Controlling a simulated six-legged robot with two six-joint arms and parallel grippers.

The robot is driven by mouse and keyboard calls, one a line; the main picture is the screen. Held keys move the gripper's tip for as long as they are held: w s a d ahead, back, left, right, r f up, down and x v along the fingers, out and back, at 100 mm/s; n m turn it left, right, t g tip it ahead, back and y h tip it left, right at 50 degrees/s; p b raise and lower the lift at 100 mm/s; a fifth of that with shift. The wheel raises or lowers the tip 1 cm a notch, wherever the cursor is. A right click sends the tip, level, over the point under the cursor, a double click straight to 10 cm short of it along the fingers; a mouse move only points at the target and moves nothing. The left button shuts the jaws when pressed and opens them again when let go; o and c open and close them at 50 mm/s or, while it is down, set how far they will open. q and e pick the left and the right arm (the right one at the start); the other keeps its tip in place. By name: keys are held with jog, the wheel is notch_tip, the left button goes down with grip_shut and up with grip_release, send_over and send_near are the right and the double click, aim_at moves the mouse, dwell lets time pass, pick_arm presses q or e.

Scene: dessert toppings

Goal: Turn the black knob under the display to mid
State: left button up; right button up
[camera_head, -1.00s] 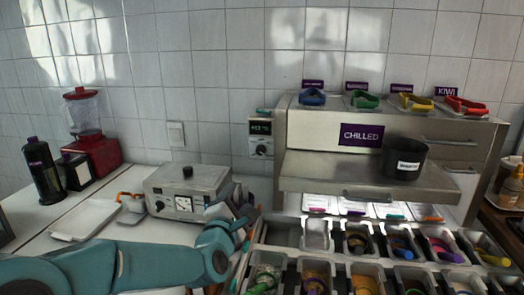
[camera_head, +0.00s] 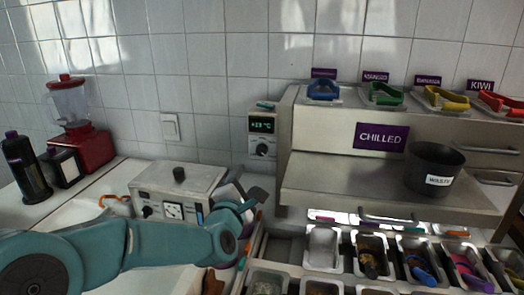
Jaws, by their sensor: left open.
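My right gripper is not in view.
A white box with a dial (camera_head: 172,211) and a black top knob stands left of my gripper. The steel chilled unit (camera_head: 379,180) stands close to the right, with topping bins (camera_head: 322,248) below. A black waste pot (camera_head: 434,169) sits on its shelf.

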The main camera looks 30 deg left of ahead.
aim_at(261, 153)
pick_arm(q)
jog(key=p+x, duration=0.5)
jog(key=x, duration=1)
jog(key=shift+w+r, duration=0.15)
jog(key=shift+w, duration=0.15)
jog(key=shift+w+a, duration=0.1)
jog(key=shift+w, duration=0.3)
jog(key=c, duration=1)
